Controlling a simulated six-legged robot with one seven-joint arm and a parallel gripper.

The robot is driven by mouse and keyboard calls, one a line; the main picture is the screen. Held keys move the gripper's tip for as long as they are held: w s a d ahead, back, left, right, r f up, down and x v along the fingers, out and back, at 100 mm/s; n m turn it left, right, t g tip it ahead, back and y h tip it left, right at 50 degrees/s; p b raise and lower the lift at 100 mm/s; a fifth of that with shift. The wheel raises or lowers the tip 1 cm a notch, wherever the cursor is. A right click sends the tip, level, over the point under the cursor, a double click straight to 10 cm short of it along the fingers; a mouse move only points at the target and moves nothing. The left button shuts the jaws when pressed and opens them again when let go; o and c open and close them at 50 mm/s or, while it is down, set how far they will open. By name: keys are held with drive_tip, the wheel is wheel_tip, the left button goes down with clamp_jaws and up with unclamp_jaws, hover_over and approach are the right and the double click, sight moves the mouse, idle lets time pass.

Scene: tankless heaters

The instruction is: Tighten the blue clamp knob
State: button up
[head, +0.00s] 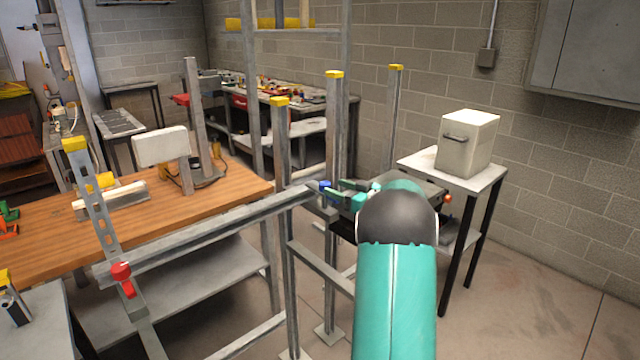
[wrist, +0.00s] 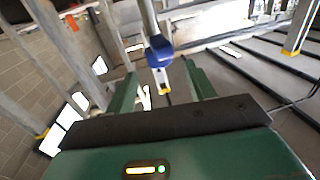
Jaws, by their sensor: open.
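The blue clamp knob (head: 326,186) sits on the metal frame, near the right end of a horizontal rail (head: 210,238). It shows larger in the wrist view (wrist: 159,50), at the end of a grey bar. My gripper (head: 345,194) is at the end of my teal arm, just right of the knob. In the wrist view, the two green fingers of my gripper (wrist: 158,80) are apart, with the knob between or just beyond their tips. I cannot tell whether either finger touches it. My arm hides part of the frame behind it.
A red knob (head: 121,271) is at the rail's left end. Upright posts with yellow caps (head: 279,101) stand close to my gripper. A wooden-topped bench (head: 40,235) is at left. A small table (head: 450,172) with a white box (head: 467,143) stands at right. Floor at lower right is clear.

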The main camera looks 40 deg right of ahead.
drive_tip(key=w, duration=0.3)
drive_tip(key=w+a, duration=0.1)
drive_tip(key=w, duration=0.3)
drive_tip(key=shift+w+a, duration=0.1)
drive_tip(key=shift+a, duration=0.1)
drive_tip(key=c, duration=1)
